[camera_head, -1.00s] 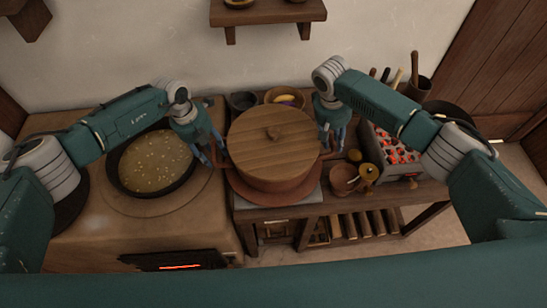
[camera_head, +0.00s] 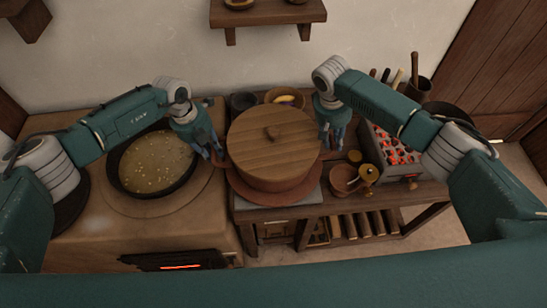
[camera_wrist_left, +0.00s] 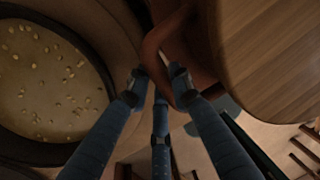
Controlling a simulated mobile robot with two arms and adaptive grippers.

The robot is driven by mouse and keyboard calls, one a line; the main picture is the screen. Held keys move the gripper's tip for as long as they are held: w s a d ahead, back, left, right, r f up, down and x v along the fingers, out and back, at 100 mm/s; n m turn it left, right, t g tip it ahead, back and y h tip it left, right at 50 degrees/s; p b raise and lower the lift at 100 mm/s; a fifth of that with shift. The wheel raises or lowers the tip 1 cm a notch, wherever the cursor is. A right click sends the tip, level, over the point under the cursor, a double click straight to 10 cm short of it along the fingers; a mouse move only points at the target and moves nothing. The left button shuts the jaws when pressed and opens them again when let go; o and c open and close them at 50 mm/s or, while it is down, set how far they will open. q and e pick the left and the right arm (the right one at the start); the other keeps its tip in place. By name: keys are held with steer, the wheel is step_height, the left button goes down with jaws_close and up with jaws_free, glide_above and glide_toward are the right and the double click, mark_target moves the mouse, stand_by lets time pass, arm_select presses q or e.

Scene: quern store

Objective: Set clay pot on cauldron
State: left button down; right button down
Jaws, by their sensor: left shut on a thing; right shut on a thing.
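The cauldron (camera_head: 117,181), dark-rimmed and full of pale broth with floating bits, sits in the stove left of the pot.
The stove (camera_head: 110,238) has a glowing firebox in front. Right of the pot stand a small clay bowl (camera_head: 342,180) and a glowing coal brazier (camera_head: 395,150). Bowls stand behind the pot. A wall shelf (camera_head: 268,14) hangs above.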

arm_select(q)
step_height(320, 180, up, 10)
steer(key=p, duration=0.9)
steer(key=shift+d, duration=0.1)
steer(key=shift+f, duration=0.15)
